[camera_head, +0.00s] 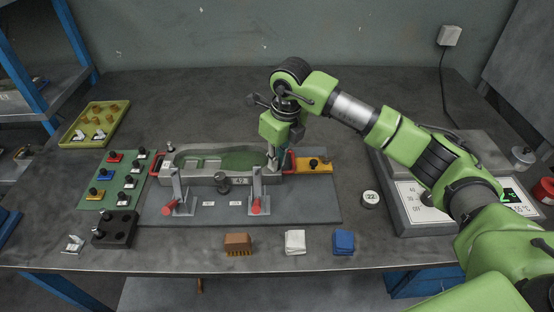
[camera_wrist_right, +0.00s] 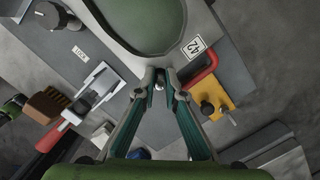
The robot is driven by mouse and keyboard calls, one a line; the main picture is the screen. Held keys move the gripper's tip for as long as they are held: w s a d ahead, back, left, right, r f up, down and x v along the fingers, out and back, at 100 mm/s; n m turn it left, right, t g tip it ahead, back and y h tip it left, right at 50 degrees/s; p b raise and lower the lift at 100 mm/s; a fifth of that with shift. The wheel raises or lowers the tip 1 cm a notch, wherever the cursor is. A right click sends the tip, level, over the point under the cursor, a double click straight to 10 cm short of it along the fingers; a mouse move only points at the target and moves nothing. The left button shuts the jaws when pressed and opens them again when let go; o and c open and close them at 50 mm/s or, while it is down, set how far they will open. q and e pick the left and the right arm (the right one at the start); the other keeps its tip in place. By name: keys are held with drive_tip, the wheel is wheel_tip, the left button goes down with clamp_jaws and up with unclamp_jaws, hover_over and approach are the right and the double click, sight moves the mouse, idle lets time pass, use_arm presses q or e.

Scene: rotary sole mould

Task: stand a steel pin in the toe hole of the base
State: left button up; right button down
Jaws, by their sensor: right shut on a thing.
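The grey base (camera_head: 203,180) lies on the bench mat with a green sole-shaped cavity, a 42 label and a red handle at each end. My right gripper (camera_head: 273,160) points down at the base's right end. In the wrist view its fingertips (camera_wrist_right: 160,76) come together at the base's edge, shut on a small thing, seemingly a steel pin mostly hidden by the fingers. The toe hole cannot be made out there. A small steel pin-like piece (camera_head: 170,147) stands upright at the base's left end. My left gripper is not in view.
Two toggle clamps (camera_head: 257,190) with red grips stand before the base. A black block (camera_head: 116,230) and green board (camera_head: 111,180) lie left. A yellow plate (camera_head: 316,166) and heater panel (camera_head: 411,205) lie right. A brush (camera_head: 238,243) and cloths (camera_head: 295,241) lie in front.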

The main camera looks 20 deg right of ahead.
drive_tip(key=shift+s+f+b, duration=0.3)
drive_tip(key=shift+f, duration=0.25)
idle(0.4)
drive_tip(key=c, duration=2)
unclamp_jaws()
drive_tip(key=shift+w, duration=0.1)
drive_tip(key=o, duration=0.8)
drive_tip(key=shift+w, duration=0.1)
drive_tip(key=shift+r, duration=0.2)
drive_tip(key=shift+w+r+p, duration=0.15)
drive_tip(key=shift+r+p, duration=0.3)
drive_tip(key=shift+r, duration=0.25)
drive_tip(key=shift+r+p, duration=1.4)
drive_tip(key=shift+r, duration=1.4)
drive_tip(key=shift+r, duration=0.1)
